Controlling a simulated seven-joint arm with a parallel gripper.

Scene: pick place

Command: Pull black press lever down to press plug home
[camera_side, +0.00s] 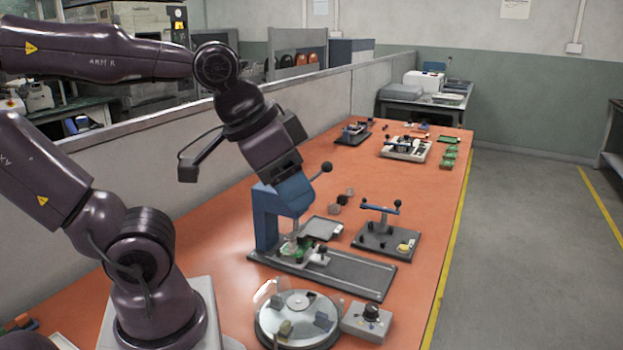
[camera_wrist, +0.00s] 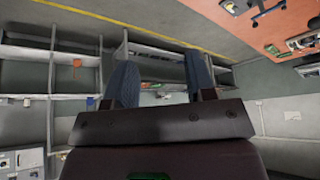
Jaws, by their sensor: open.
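The blue press (camera_side: 268,222) stands on a dark grey base plate on the orange table. The black ball knob of its lever (camera_side: 326,167) sits raised at the upper right of the press head, on a short rod. A green part (camera_side: 303,247) sits in a fixture under the press ram; the plug itself is too small to make out. My gripper (camera_side: 284,170) is close to the top of the press head, left of the knob; its fingers are hard to separate from the press. In the wrist view my gripper (camera_wrist: 161,78) has its two fingers apart with nothing between them.
A round dish with several parts (camera_side: 298,318) and a grey control box (camera_side: 368,322) stand in front. A second small lever fixture (camera_side: 384,238) is to the right. More fixtures and green boards (camera_side: 449,154) lie farther back. A grey partition (camera_side: 330,98) runs along the table's left.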

